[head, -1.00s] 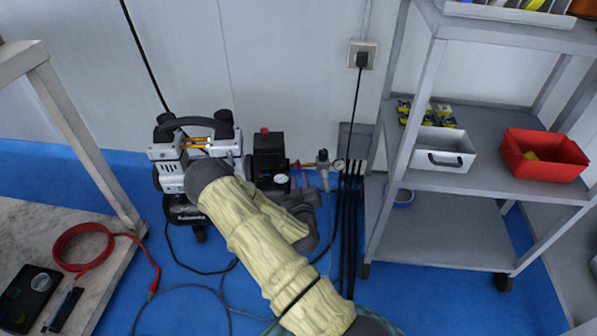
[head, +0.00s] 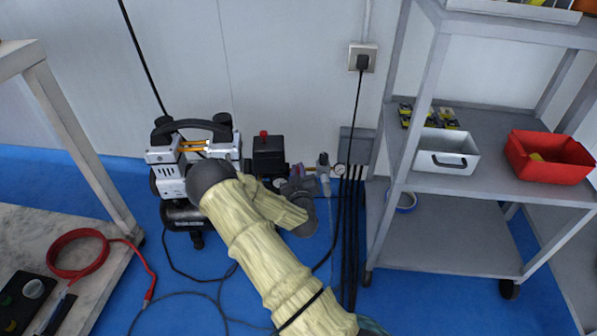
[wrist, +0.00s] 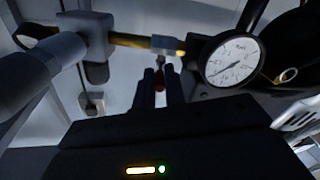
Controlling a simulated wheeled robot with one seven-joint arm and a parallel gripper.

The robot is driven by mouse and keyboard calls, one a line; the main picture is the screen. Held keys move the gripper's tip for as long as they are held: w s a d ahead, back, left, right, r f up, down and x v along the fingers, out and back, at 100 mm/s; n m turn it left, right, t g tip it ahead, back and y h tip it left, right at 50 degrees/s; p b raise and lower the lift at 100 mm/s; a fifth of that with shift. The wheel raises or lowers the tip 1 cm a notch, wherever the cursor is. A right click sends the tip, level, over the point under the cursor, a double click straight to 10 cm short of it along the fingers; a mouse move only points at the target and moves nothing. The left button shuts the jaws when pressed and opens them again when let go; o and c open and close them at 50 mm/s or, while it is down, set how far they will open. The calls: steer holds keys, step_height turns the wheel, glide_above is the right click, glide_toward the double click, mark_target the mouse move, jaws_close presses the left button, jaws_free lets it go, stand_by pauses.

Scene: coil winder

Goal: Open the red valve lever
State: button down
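In the head view my gripper (head: 300,192) is partly hidden by my arm, beside the compressor's air line, and the lever cannot be made out clearly.
The round pressure gauge (wrist: 234,61) is close right of the fingers. A grey regulator (wrist: 92,45) is at their left. The compressor (head: 178,165) stands left of my arm; black cables (head: 352,230) hang to the right, before the shelf rack (head: 440,235).

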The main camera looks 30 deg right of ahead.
steer(key=n+y+p, duration=0.2)
steer(key=y+p, duration=0.1)
steer(key=d+n+t+y+p, duration=0.1)
steer(key=n+y+p, duration=0.1)
steer(key=y, duration=0.2)
steer(key=shift+s+d+n+p, duration=0.15)
steer(key=shift+n+p, duration=0.15)
steer(key=shift+p, duration=0.1)
steer(key=c, duration=1.7)
jaws_free()
steer(key=shift+c, duration=0.2)
steer(key=shift+d, duration=0.1)
